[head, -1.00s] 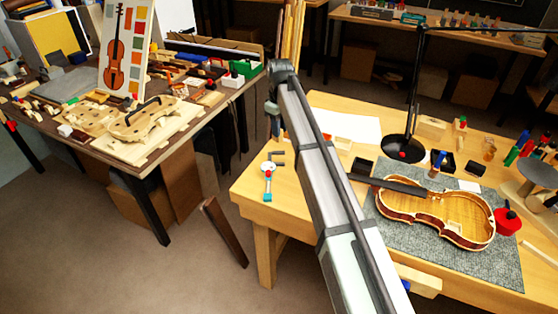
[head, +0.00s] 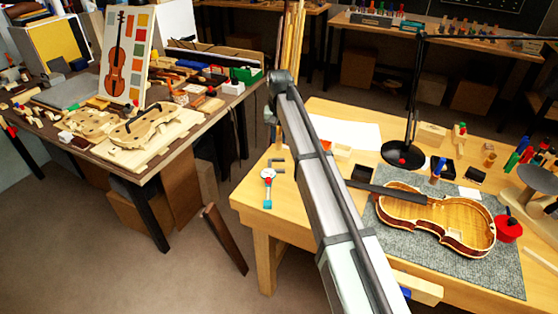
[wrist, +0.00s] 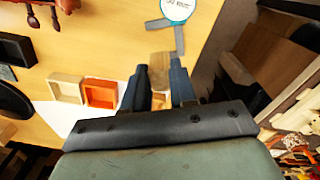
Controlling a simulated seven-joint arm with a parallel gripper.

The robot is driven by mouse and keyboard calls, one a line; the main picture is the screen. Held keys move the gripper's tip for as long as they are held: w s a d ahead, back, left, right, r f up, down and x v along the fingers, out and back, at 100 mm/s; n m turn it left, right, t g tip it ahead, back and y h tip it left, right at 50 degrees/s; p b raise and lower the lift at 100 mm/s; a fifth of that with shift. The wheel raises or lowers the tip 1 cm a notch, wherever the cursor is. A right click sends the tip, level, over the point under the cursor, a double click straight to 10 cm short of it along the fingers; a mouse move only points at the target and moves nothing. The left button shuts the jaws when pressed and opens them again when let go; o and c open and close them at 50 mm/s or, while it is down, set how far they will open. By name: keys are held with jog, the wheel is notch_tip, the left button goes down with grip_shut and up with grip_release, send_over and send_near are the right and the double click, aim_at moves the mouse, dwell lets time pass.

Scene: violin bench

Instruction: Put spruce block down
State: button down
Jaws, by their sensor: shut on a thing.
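In the wrist view my gripper (wrist: 160,68) is shut on a small tan wooden block, the spruce block (wrist: 160,64), which shows between the two dark fingertips. The block is over the bench top near its edge. I cannot tell whether it touches the wood. In the head view my arm crosses the bench and hides most of the gripper, and I cannot make out the block clearly there.
An orange tray (wrist: 101,94) and a cream tray (wrist: 66,88) lie left of the gripper. A dial gauge (head: 267,175) and a grey angled tool (head: 277,161) lie near the bench's left edge. A violin body (head: 435,215) rests on a grey mat (head: 400,254).

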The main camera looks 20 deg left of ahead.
aim_at(279, 139)
jog(key=shift+f, duration=4.3)
jog(key=shift+f, duration=0.1)
jog(key=c, duration=0.9)
grip_release()
notch_tip(279, 139, up, 12)
jog(key=shift+r, duration=0.1)
